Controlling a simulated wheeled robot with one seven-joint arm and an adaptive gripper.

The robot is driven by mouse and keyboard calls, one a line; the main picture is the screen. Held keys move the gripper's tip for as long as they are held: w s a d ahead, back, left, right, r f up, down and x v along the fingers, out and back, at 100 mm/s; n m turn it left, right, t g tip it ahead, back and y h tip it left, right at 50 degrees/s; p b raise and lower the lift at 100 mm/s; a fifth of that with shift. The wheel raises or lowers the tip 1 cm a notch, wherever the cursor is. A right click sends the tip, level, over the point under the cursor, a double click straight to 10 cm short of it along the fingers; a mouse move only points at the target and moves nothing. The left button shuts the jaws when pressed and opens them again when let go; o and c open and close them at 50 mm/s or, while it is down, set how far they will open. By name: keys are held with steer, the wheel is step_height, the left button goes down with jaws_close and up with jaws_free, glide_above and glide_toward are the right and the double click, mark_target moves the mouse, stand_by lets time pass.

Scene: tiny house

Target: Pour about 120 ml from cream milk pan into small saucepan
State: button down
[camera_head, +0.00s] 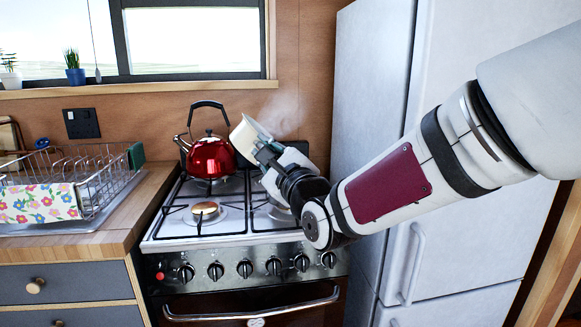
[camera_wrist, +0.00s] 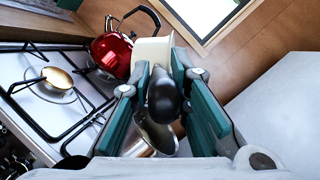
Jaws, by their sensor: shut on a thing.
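The cream milk pan (camera_head: 246,139) is tilted steeply in the air above the back right of the stove. It also shows in the wrist view (camera_wrist: 152,52), with its dark handle (camera_wrist: 164,100) between the teal fingers. My gripper (camera_head: 264,154) is shut on that handle; it also shows in the wrist view (camera_wrist: 162,78). A shiny metal vessel, seemingly the small saucepan (camera_wrist: 157,134), shows partly below the handle in the wrist view. My gripper and arm hide it in the head view. I cannot see any liquid stream.
A red kettle (camera_head: 211,158) stands on the back left burner, close to the cream pan. The front left burner (camera_head: 205,209) is bare. A fridge (camera_head: 375,95) stands right of the stove, and a dish rack (camera_head: 95,180) is on the left counter. Steam rises near the pan.

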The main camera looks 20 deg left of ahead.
steer(key=shift+w+d+f+m, duration=0.1)
steer(key=shift+w+d+m, duration=0.2)
steer(key=shift+d, duration=0.15)
steer(key=shift+w+d+m, duration=0.2)
steer(key=shift+d+m, duration=0.1)
steer(key=shift+d, duration=0.15)
stand_by(1.6)
steer(key=shift+w+d+f+m+t+b, duration=0.1)
steer(key=shift+d+f+m+t+b, duration=0.2)
steer(key=shift+m, duration=0.2)
steer(key=shift+w+d+f+m+t+b, duration=0.1)
steer(key=shift+f+m+t+b, duration=0.1)
steer(key=shift+m+t+b, duration=0.25)
stand_by(2.0)
